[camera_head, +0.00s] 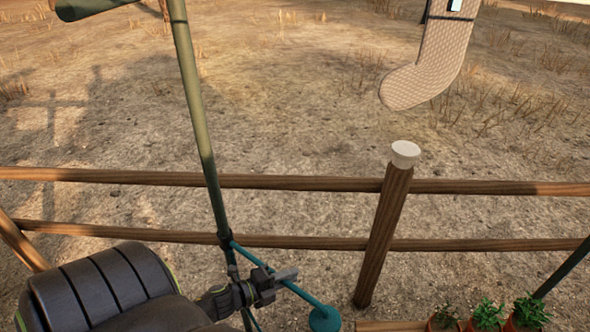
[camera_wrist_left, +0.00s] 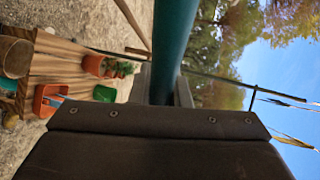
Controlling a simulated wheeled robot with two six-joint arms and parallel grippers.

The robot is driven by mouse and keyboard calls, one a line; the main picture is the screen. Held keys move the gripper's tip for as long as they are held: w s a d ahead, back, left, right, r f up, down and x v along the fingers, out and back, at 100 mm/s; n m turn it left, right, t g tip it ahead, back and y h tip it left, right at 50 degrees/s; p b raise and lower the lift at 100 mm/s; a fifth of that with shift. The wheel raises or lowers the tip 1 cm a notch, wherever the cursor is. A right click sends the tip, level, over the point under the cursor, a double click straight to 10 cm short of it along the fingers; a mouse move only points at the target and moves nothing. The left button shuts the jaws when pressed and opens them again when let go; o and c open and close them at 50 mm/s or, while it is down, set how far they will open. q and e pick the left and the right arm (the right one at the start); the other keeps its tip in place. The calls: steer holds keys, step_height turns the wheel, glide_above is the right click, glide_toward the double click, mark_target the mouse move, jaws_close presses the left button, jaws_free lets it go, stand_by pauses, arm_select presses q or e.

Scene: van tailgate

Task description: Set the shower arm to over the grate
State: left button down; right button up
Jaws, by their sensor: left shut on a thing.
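The teal shower arm (camera_head: 300,292) slants from a green upright pole (camera_head: 198,115) down to the right. It ends in a round teal shower head (camera_head: 324,320) at the bottom edge of the head view. My left gripper (camera_head: 282,274) is at the shower arm and shut on it, between the pole and the head. In the left wrist view the thick teal tube (camera_wrist_left: 175,40) rises right in front of the gripper (camera_wrist_left: 167,95); the fingers are mostly hidden. I do not see the grate in either view. My right gripper is not in view.
A wooden rail fence (camera_head: 300,183) with a pale-capped post (camera_head: 390,215) runs behind the shower arm. Several potted plants (camera_head: 487,316) stand at the bottom right. The left wrist view shows a wooden table (camera_wrist_left: 60,62) with an orange container (camera_wrist_left: 47,100) and a green pot (camera_wrist_left: 104,93).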

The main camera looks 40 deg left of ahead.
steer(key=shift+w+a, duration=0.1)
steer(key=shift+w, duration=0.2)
arm_select(q)
steer(key=c, duration=1.4)
jaws_free()
steer(key=shift+o, duration=0.2)
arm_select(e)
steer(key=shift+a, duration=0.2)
arm_select(q)
steer(key=shift+s, duration=0.1)
